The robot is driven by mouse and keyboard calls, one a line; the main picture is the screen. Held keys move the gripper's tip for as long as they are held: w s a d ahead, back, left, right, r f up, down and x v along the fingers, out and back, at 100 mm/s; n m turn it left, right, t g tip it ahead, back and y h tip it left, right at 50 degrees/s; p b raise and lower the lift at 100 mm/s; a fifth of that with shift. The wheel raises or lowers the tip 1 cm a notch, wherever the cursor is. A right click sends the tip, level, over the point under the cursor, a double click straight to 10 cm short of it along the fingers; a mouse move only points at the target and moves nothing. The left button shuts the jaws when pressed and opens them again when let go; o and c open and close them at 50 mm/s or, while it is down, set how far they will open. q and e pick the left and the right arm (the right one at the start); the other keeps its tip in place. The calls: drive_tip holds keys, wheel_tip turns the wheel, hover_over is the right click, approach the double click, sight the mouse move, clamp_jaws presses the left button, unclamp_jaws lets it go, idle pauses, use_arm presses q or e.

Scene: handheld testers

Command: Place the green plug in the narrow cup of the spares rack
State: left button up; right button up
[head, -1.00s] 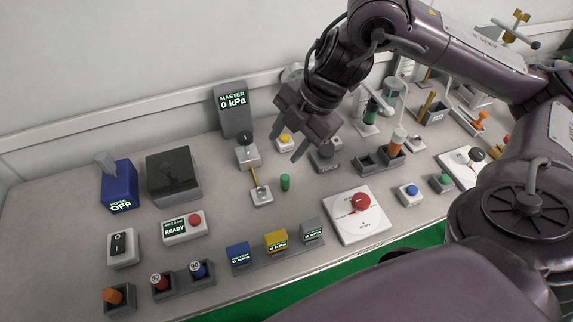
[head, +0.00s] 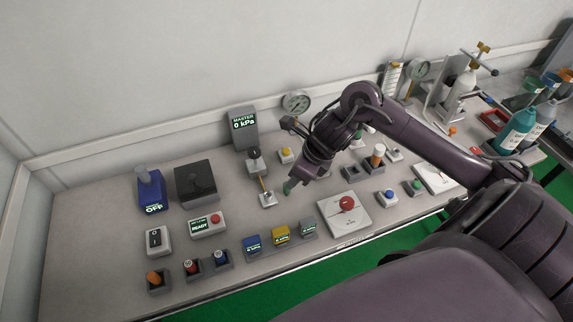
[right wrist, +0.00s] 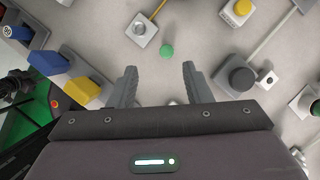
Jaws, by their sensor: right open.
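My left gripper is out of view.
Blue (head: 252,245), yellow (head: 280,236) and grey (head: 308,227) boxes line the front. A white dial plate (head: 344,216) lies front right. Bare bench surrounds the plug.

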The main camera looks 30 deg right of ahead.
drive_tip(key=x, duration=0.5)
drive_tip(key=d+x, duration=0.1)
drive_tip(key=x, duration=0.2)
drive_tip(key=shift+f+p, duration=0.15)
drive_tip(key=shift+p, duration=0.25)
drive_tip(key=shift+c, duration=0.3)
clamp_jaws()
